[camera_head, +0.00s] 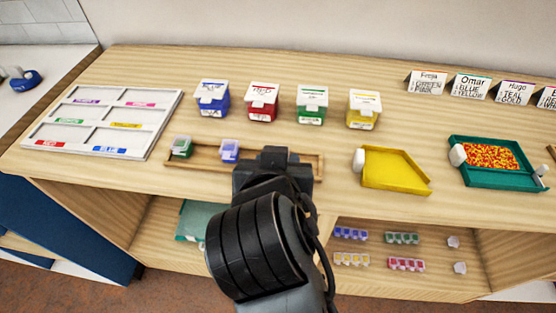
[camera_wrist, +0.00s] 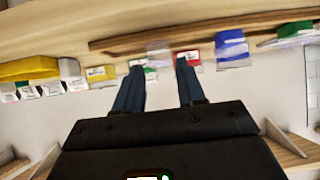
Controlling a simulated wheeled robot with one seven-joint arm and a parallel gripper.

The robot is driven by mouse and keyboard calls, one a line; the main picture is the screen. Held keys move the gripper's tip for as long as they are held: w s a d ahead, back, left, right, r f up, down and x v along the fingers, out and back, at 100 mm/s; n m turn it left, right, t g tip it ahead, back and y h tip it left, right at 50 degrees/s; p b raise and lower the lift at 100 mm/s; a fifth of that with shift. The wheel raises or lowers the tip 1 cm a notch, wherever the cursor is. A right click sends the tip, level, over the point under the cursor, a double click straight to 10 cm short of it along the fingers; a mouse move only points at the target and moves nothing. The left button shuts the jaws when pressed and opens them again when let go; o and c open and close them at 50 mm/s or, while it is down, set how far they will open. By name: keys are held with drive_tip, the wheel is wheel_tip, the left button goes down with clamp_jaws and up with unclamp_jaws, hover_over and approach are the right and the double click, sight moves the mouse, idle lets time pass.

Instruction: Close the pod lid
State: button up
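Two small pods sit in the long wooden tray (camera_head: 212,167) in the head view: a green pod (camera_head: 183,147) at the left and a blue-lavender pod (camera_head: 230,150) to its right. Pale parts show on both, but they are too small to tell how each lid stands. My gripper (camera_wrist: 159,70) shows in the wrist view with its two dark fingers apart. A blurred whitish thing (camera_wrist: 158,48) appears beyond and between the fingertips; I cannot tell whether it is a pod. In the head view my wrist covers the tray's right part and hides the fingertips.
Four lidded tubs, blue (camera_head: 212,98), red (camera_head: 262,101), green (camera_head: 311,104) and yellow (camera_head: 363,109), stand behind the tray. A white sorting board (camera_head: 166,112) lies left. A yellow tray (camera_head: 393,170) and a green bead tray (camera_head: 490,180) lie right. Pod strips (camera_head: 403,238) occupy the lower shelf.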

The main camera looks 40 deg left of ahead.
drive_tip(key=v, duration=0.7)
drive_tip(key=shift+s+r, duration=0.15)
drive_tip(key=shift+s, duration=0.1)
drive_tip(key=shift+d, duration=0.2)
drive_tip(key=s+d+f+m+t, duration=0.1)
drive_tip(key=s+d+f+m, duration=0.15)
drive_tip(key=d, duration=0.35)
drive_tip(key=s+d+f+m+t+h, duration=0.1)
drive_tip(key=d+f+m, duration=0.1)
drive_tip(key=d+f, duration=0.3)
drive_tip(key=s+d+f+m+t, duration=0.1)
drive_tip(key=s+d+f+m, duration=0.1)
drive_tip(key=d, duration=0.5)
drive_tip(key=s+d+r+t+h, duration=0.1)
drive_tip(key=s+d+h, duration=0.1)
drive_tip(key=s+d, duration=0.5)
drive_tip(key=s+d+r+t+h, duration=0.1)
drive_tip(key=s+d+r+h, duration=0.1)
drive_tip(key=s+d, duration=0.5)
drive_tip(key=d+h, duration=0.1)
drive_tip(key=d, duration=0.4)
drive_tip(key=shift+d+t, duration=0.3)
